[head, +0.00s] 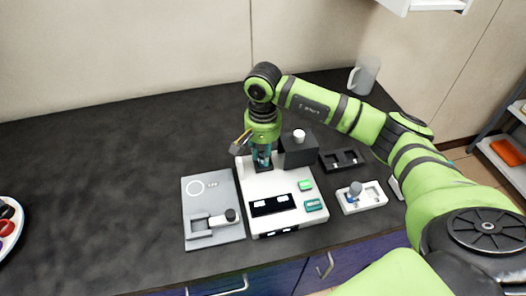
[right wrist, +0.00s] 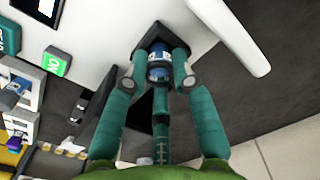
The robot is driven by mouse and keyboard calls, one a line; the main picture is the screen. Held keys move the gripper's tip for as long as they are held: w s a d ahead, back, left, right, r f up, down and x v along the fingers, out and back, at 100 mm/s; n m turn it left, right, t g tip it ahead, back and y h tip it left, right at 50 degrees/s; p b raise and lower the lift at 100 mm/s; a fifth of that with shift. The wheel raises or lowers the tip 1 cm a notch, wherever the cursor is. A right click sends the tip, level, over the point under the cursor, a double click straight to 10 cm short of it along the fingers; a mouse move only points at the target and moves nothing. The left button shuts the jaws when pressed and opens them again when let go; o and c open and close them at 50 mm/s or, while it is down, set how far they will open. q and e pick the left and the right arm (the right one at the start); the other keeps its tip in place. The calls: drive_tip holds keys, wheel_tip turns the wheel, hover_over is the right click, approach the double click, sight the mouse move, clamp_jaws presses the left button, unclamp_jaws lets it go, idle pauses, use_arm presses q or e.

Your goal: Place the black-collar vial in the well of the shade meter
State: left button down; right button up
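The shade meter (head: 283,215) is a white box with dark displays and green buttons. A dark square well (right wrist: 148,42) is in its top, seen in the right wrist view. My right gripper (head: 262,160) points down over the rear left of the meter. In the right wrist view its teal fingers (right wrist: 159,75) close around a vial (right wrist: 158,50) with blue contents and a dark collar. The vial lines up with the well; I cannot tell how deep it sits, as the fingers hide part of it. My left gripper is out of view.
A grey plate (head: 212,185) with a small fixture lies left of the meter. A dark block (head: 299,153) with a white knob stands behind it. A black rack (head: 341,160) and a white rack (head: 372,197) are on the right. A mug (head: 362,77) stands behind. The left counter is mostly clear.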

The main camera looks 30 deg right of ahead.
sight(263, 151)
drive_tip(key=shift+o, duration=0.8)
drive_tip(key=shift+r, duration=0.15)
wheel_tip(263, 151, up, 12)
drive_tip(key=b, duration=0.3)
idle(0.6)
